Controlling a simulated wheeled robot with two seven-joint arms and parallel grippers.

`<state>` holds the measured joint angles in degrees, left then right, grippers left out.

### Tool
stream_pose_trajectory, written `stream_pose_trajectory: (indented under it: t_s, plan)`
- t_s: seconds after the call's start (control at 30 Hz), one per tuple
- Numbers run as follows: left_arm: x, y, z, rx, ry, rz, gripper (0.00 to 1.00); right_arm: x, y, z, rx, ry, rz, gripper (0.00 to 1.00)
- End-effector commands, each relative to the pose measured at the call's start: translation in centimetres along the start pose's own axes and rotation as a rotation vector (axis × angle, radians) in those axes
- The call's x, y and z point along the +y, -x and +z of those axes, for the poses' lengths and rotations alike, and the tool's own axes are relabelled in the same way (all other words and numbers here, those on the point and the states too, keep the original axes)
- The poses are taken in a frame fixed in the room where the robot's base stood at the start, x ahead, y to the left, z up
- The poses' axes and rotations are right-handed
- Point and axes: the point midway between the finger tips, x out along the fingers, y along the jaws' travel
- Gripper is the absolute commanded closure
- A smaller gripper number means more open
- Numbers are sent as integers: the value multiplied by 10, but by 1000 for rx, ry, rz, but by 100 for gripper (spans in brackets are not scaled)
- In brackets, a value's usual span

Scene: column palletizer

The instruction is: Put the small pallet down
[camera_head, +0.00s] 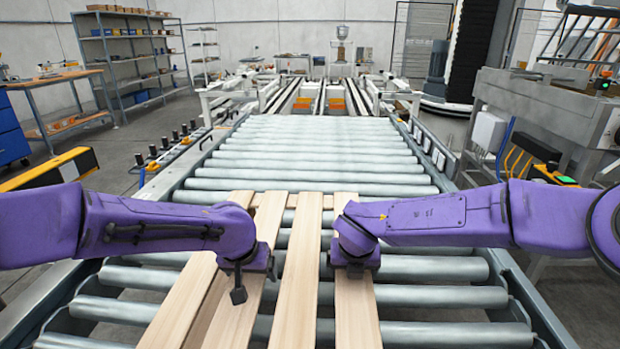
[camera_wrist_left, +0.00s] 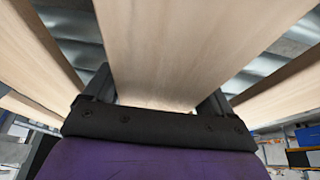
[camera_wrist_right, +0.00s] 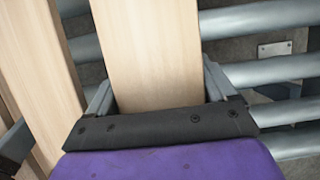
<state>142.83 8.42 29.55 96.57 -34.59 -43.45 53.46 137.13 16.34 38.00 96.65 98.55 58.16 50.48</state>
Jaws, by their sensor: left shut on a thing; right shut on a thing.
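The small pallet (camera_head: 298,270) is made of light wooden slats and sits over the grey roller conveyor, at the near end in the head view. My left gripper (camera_head: 240,290) is shut on a slat left of the pallet's middle. In the left wrist view that slat (camera_wrist_left: 180,50) runs between the two fingers. My right gripper (camera_head: 354,268) is shut on the rightmost slat, which shows between its fingers in the right wrist view (camera_wrist_right: 148,50). Whether the pallet touches the rollers is hard to tell.
The roller conveyor (camera_head: 300,155) runs away from me with bare rollers beyond the pallet. Its side rails (camera_head: 520,285) flank the pallet. A yellow and black barrier (camera_head: 50,170) stands at left and a grey machine (camera_head: 535,110) at right. Shelves (camera_head: 130,55) stand at the back left.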

Motion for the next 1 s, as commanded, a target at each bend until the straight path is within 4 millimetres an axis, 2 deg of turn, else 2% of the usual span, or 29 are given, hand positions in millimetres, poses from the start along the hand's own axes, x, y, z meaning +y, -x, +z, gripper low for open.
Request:
stream_pose_trajectory:
  t_s: [0.13,0.37,1.0]
  plan:
    - [-2,3,-3,7,1,-2,100,-1,1,2,-3,-3,-1,100]
    - [-2,-4,-1,7,1,-2,100,-1,-5,-1,-3,-3,-1,100]
    - [-2,-44,16,7,1,-2,100,0,-45,-17,-3,-3,-1,100]
